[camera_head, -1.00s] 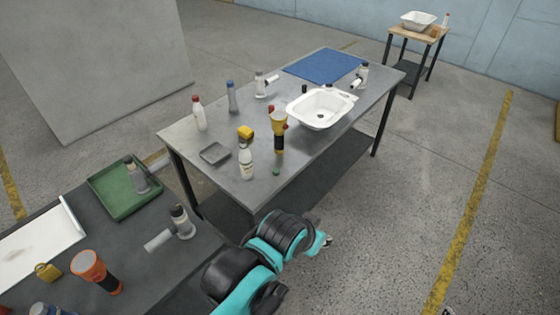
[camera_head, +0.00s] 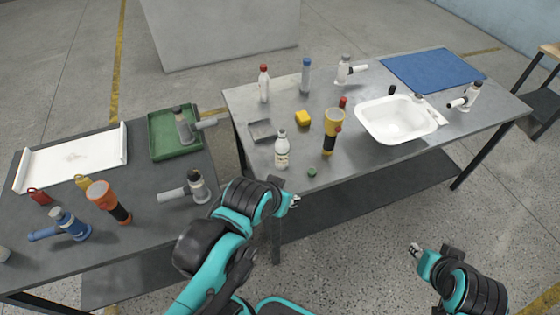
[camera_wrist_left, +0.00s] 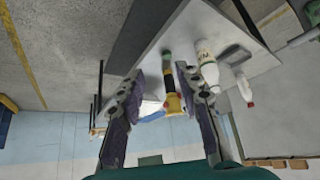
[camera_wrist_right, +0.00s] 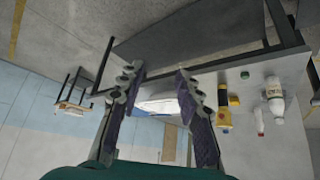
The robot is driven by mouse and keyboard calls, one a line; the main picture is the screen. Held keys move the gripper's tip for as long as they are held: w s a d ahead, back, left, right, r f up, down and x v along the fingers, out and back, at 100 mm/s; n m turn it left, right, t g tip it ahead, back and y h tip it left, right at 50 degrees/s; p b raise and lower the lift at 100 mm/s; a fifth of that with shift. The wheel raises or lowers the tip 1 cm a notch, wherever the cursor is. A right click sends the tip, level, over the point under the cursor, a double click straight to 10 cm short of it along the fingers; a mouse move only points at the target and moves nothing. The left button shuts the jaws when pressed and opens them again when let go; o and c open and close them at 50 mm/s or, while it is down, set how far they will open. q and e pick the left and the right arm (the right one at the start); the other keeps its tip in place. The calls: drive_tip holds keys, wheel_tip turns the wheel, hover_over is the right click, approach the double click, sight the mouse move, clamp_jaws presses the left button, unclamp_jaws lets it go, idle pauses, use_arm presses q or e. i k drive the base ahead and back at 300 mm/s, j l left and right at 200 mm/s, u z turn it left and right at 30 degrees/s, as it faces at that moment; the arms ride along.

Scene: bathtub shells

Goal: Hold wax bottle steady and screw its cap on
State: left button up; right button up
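A white labelled bottle (camera_head: 282,150), which looks like the wax bottle, stands upright near the front edge of the grey metal table. It also shows in the left wrist view (camera_wrist_left: 207,65) and the right wrist view (camera_wrist_right: 274,97). A small green cap (camera_head: 311,171) lies on the table to its right, apart from it; the right wrist view shows it too (camera_wrist_right: 245,75). My left gripper (camera_head: 295,201) is open and empty in front of the table edge, below the cap in the head view. My right gripper (camera_head: 414,250) is open and empty, farther right over the floor.
A yellow-black flashlight (camera_head: 331,132), yellow block (camera_head: 303,118), grey dish (camera_head: 261,131) and other bottles stand around the bottle. A white basin (camera_head: 398,118) is to the right. A darker table (camera_head: 150,225) with a green tray (camera_head: 152,154) stands at left.

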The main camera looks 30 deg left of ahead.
sight(282, 144)
drive_tip(key=i+l+u, duration=0.2)
drive_tip(key=u, duration=0.3)
drive_tip(key=i+l+u, duration=0.15)
drive_tip(key=l+u, duration=0.2)
drive_tip(key=u, duration=0.15)
drive_tip(key=i, duration=0.5)
